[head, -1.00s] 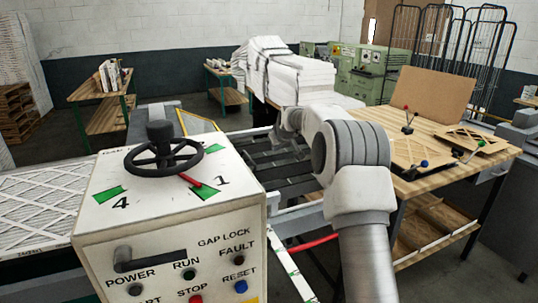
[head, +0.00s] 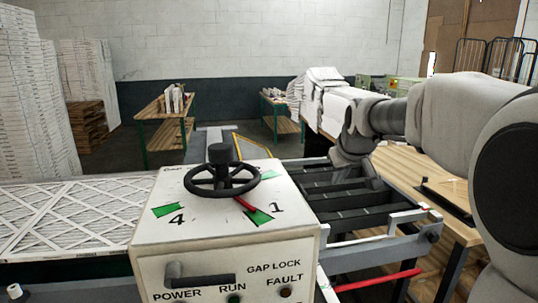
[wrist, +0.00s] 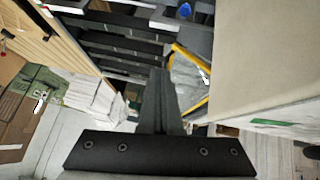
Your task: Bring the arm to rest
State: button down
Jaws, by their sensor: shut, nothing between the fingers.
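My gripper shows in the wrist view (wrist: 160,100), its fingers shut together with nothing between them. It points at the dark slatted rollers (wrist: 125,45) of the conveyor, with a gap that I cannot judge. In the head view my arm comes in from the right edge, bent, with its wrist over the far right side of the conveyor (head: 345,200); the fingertips are hard to make out there.
The white control box (head: 225,225) with a black handwheel (head: 221,180) stands left of the conveyor. White filters (head: 70,215) lie further left. A wooden table (head: 415,170) is partly hidden behind my arm. A red bar (head: 378,280) sticks out at the conveyor's near end.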

jog(key=s+a+f+m+g, duration=0.1)
jog(key=s+f, duration=0.2)
jog(key=s, duration=1.3)
jog(key=s+a+f+m+g, duration=0.1)
jog(key=s+f, duration=0.3)
jog(key=s, duration=1.3)
jog(key=shift+s+a+m, duration=0.15)
jog(key=shift+a+m, duration=0.15)
jog(key=shift+a, duration=0.3)
